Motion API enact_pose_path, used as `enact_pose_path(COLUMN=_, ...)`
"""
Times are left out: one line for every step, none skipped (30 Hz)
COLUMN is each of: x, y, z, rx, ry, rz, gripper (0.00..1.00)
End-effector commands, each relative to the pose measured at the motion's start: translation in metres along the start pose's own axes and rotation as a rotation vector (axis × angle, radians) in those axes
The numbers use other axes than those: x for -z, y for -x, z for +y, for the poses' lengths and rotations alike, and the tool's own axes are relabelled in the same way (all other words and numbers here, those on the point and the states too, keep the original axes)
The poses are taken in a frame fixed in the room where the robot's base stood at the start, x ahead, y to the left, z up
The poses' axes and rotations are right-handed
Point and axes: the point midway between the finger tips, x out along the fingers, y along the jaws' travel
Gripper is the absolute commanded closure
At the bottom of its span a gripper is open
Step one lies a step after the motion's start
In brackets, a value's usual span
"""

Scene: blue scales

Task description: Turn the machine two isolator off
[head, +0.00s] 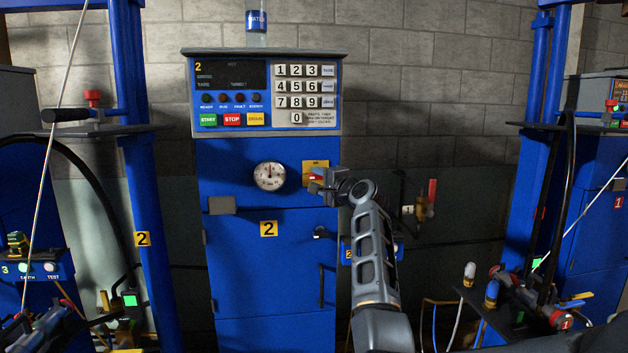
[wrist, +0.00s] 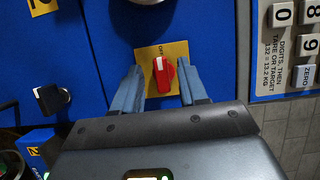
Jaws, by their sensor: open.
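The machine two isolator is a red rotary knob (wrist: 159,80) with a white mark, on a yellow plate (wrist: 148,53). The plate is on the blue front of machine two (head: 225,175), right of the round gauge. In the wrist view the white mark lies toward the plate's top edge, near small lettering that I cannot read surely. My gripper (wrist: 161,76) is open, with one blue-grey finger on each side of the knob. I cannot tell whether they touch it. In the head view my gripper (head: 316,180) covers part of the knob and plate (head: 316,164).
A round gauge (head: 270,176) is left of the isolator. The keypad panel (head: 265,95) with START, STOP and DRAIN buttons is above. A padlock-like black part (wrist: 50,98) shows in the wrist view. A red-handled valve (head: 431,195) stands to the right.

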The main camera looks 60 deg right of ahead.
Motion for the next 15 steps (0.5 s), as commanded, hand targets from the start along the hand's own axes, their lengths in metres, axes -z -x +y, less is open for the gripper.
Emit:
enact_pose_path(x=0.000, y=0.008, z=0.001, rx=0.001, ry=0.002, rz=0.001, gripper=0.57)
enact_pose_path(x=0.000, y=0.013, z=0.001, rx=0.001, ry=0.003, rz=0.001, gripper=0.57)
enact_pose_path(x=-0.001, y=0.018, z=0.002, rx=-0.001, ry=0.003, rz=0.000, gripper=0.57)
enact_pose_path(x=0.000, y=0.022, z=0.001, rx=0.000, ry=0.002, rz=0.000, gripper=0.57)
enact_pose_path(x=0.000, y=0.026, z=0.001, rx=0.000, ry=0.002, rz=0.000, gripper=0.57)
enact_pose_path(x=0.000, y=0.031, z=0.001, rx=0.000, ry=0.002, rz=0.000, gripper=0.57)
enact_pose_path(x=0.000, y=0.033, z=0.002, rx=-0.001, ry=0.002, rz=0.000, gripper=0.57)
enact_pose_path(x=0.000, y=0.036, z=0.001, rx=-0.001, ry=0.002, rz=0.000, gripper=0.57)
enact_pose_path(x=0.000, y=0.038, z=0.001, rx=0.000, ry=0.002, rz=0.000, gripper=0.57)
enact_pose_path(x=0.000, y=0.040, z=0.001, rx=0.000, ry=0.002, rz=0.000, gripper=0.57)
enact_pose_path(x=0.000, y=0.041, z=0.001, rx=0.000, ry=0.001, rz=0.000, gripper=0.57)
enact_pose_path(x=0.000, y=0.042, z=0.001, rx=0.000, ry=0.001, rz=0.000, gripper=0.57)
enact_pose_path(x=0.000, y=0.043, z=0.000, rx=0.000, ry=0.001, rz=0.000, gripper=0.57)
enact_pose_path(x=0.000, y=0.043, z=0.000, rx=0.000, ry=0.001, rz=0.000, gripper=0.57)
enact_pose_path(x=0.000, y=0.043, z=0.000, rx=0.000, ry=0.001, rz=0.000, gripper=0.57)
